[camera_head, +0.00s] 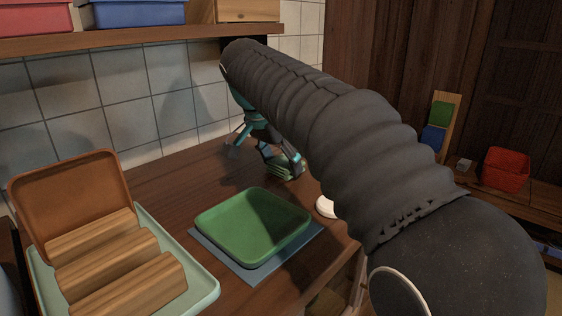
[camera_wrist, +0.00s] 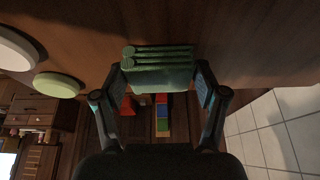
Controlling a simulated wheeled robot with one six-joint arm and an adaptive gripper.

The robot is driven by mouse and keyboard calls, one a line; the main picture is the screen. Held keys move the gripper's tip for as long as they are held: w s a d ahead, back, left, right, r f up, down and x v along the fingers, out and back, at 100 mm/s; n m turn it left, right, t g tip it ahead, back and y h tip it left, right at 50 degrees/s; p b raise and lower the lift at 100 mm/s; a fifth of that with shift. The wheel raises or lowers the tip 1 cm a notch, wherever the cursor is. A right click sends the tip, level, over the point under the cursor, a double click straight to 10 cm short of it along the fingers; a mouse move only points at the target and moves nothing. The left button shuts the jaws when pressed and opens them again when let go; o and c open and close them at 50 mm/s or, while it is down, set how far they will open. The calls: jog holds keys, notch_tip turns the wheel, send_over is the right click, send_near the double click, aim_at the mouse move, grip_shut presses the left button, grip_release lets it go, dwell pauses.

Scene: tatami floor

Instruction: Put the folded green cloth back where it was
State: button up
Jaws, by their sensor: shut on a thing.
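The folded green cloth (camera_head: 290,172) is low over the back of the wooden counter, beyond the green tray. It also shows in the wrist view (camera_wrist: 158,76) as a stack of folds between the two fingers. My gripper (camera_head: 280,160) is shut on the cloth, one finger on each side; the fingers show clearly in the wrist view (camera_wrist: 162,82). I cannot tell whether the cloth touches the counter. My arm hides part of the counter to the right.
The empty-looking green tray (camera_head: 253,228) sits on a blue mat (camera_head: 252,272). A brown tray (camera_head: 66,190) with wooden blocks stands at left. A white round thing (camera_head: 326,207) is beside my arm. A shelf (camera_head: 160,34) with boxes overhangs the back; a red bin (camera_head: 506,169) is at right.

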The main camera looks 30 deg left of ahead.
jog(key=shift+f, duration=0.15)
jog(key=o, duration=1.1)
jog(key=p+v, duration=0.1)
jog(key=v, duration=1.1)
